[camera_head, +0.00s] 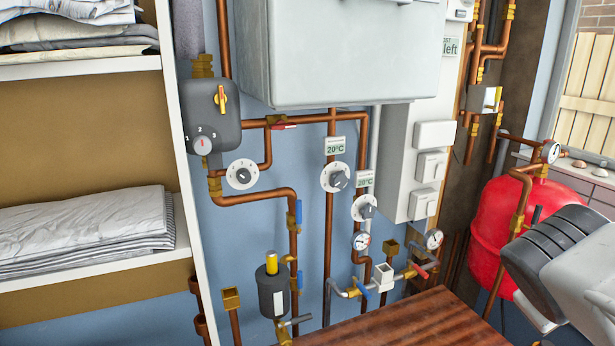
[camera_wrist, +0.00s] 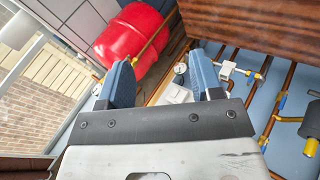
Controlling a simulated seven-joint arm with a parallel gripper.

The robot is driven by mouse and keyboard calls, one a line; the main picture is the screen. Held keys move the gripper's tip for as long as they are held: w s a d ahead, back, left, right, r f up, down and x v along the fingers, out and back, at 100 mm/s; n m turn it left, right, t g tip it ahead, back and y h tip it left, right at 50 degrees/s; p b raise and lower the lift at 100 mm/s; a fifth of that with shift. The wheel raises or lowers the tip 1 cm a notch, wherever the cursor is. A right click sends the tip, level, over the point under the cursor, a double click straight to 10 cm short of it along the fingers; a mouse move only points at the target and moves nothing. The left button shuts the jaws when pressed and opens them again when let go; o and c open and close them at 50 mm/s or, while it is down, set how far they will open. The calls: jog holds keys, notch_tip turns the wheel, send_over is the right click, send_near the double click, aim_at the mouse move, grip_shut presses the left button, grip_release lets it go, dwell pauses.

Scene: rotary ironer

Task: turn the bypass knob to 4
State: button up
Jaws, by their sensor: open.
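Several round knobs show on the blue wall in the head view. A white dial with a dark centre (camera_head: 242,174) sits left of the middle, below a grey pump unit. Two more white dials with grey knobs, an upper one (camera_head: 336,177) and a lower one (camera_head: 364,207), sit to its right under "20°C" labels. A small grey knob (camera_head: 202,145) with numbers around it is on the pump. I cannot read which is the bypass knob or its setting. My gripper (camera_wrist: 160,60) is open and empty in the wrist view, apart from all the knobs.
A grey boiler box (camera_head: 340,55) hangs above the dials. Copper pipes and valves run around them. A wooden top (camera_head: 385,322) lies below, a red tank (camera_head: 500,228) stands right, and shelves with linen (camera_head: 85,225) stand left.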

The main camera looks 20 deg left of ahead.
jog(key=w+a+r+n+t+y, duration=0.2)
jog(key=w+a+r+n+t, duration=0.1)
jog(key=w+a+n, duration=0.4)
jog(key=w+a+r+n+t+y, duration=0.1)
jog(key=w+a+r+n+t, duration=0.2)
jog(key=a, duration=0.6)
jog(key=w+a+r+n+t+y, duration=0.2)
jog(key=w+a+r+n+t, duration=0.15)
jog(key=a+n, duration=0.4)
jog(key=n+g+y, duration=0.4)
jog(key=n+y, duration=0.8)
jog(key=n, duration=0.8)
send_near(245, 177)
jog(key=a, duration=0.1)
jog(key=shift+w+a+t, duration=0.15)
jog(key=shift+w+t, duration=0.1)
jog(key=shift+w, duration=0.15)
jog(key=shift+w+f, duration=0.1)
jog(key=shift+w, duration=0.05)
jog(key=shift+x, duration=3.8)
